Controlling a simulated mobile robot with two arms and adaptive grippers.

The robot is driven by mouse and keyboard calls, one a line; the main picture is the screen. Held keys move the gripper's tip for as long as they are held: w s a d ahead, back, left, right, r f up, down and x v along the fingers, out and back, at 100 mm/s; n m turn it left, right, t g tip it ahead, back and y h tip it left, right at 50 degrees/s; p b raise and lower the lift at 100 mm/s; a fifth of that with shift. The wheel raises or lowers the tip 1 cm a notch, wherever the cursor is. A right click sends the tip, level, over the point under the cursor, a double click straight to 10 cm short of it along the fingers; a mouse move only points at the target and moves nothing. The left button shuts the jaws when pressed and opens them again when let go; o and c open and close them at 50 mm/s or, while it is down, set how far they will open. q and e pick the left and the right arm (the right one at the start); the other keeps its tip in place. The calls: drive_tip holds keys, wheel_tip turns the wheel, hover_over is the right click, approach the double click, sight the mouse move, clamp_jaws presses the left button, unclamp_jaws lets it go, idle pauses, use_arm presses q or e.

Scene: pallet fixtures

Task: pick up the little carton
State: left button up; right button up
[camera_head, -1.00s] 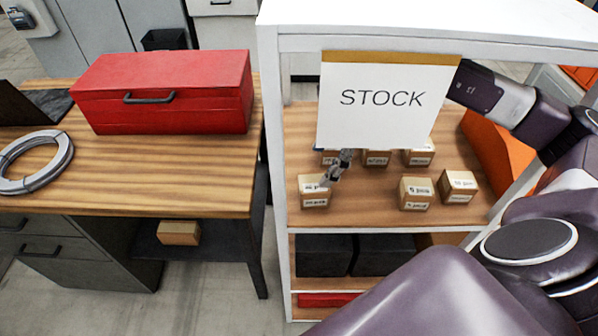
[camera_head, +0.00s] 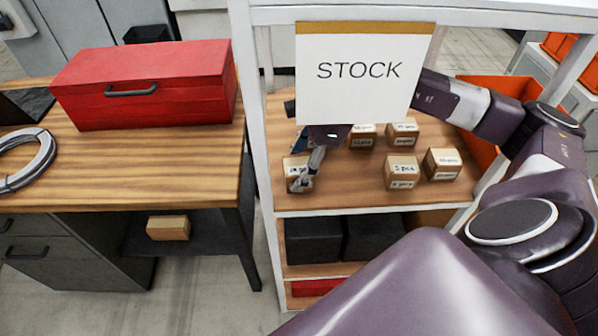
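Several small tan cartons with white labels stand on the wooden shelf (camera_head: 340,196) under the STOCK sign. The front-left carton (camera_head: 305,187) has my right gripper (camera_head: 303,173) at it. A grey finger reaches down over the carton's top and front and hides part of it. The STOCK sign (camera_head: 358,72) and the gripper's body cover the rest of the hand, so I cannot tell whether the fingers are closed on the carton. Two more cartons, one in the middle (camera_head: 402,171) and one at the right (camera_head: 442,164), stand apart from the gripper. My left gripper is not in view.
The STOCK sign hangs in front of my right forearm. More cartons (camera_head: 402,133) stand behind. Dark bins (camera_head: 313,240) fill the lower shelf. A wooden bench at left carries a red toolbox (camera_head: 145,87); another carton (camera_head: 168,228) sits on its undershelf.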

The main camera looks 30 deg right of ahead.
drive_tip(key=c, duration=0.8)
